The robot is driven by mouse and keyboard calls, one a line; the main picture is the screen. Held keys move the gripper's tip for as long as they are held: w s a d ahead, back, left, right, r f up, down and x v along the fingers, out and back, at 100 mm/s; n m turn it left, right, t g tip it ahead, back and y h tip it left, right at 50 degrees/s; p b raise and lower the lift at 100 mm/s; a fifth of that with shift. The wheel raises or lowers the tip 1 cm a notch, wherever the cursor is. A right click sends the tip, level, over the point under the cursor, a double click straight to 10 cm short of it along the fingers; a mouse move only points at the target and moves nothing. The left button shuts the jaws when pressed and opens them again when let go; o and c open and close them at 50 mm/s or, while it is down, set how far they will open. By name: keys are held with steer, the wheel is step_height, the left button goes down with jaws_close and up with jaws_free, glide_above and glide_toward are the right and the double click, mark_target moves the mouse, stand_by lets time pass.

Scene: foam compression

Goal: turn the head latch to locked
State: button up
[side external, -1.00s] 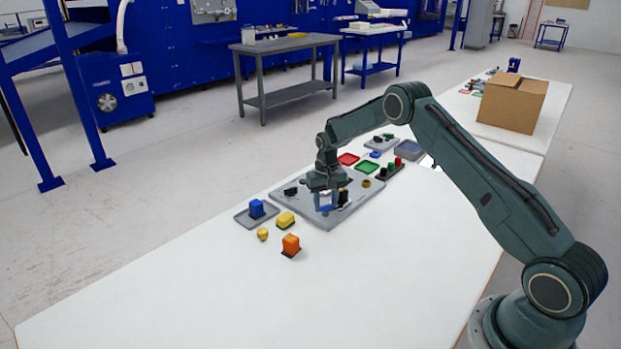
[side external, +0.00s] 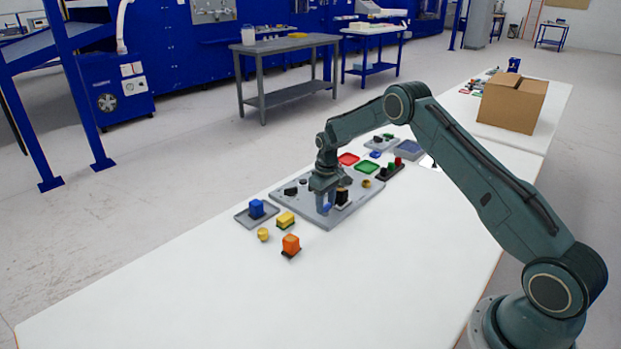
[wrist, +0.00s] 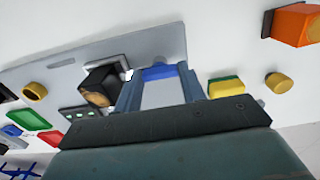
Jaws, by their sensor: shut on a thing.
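A blue bar (wrist: 158,71), which looks like the head latch, lies between my fingertips in the wrist view. It sits on the grey plate (side external: 290,197) and shows only partly beside my fingers in the side view (side external: 327,208). My gripper (side external: 324,206) points down over the front part of the plate. In the wrist view its two fingers (wrist: 159,80) stand one at each end of the blue bar, shut on it. The fingers hide the bar's ends, and I cannot read any locked mark.
A black block with a tan face (side external: 342,196) stands on the plate close to my fingers. A blue block on a tray (side external: 256,209), a yellow block (side external: 285,219), a yellow knob (side external: 263,234) and an orange block (side external: 291,244) lie nearby. The table's front is clear.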

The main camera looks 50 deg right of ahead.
mark_target(326, 206)
steer(key=o, duration=1)
step_height(326, 206, up, 14)
steer(key=shift+f, duration=0.1)
stand_by(0.5)
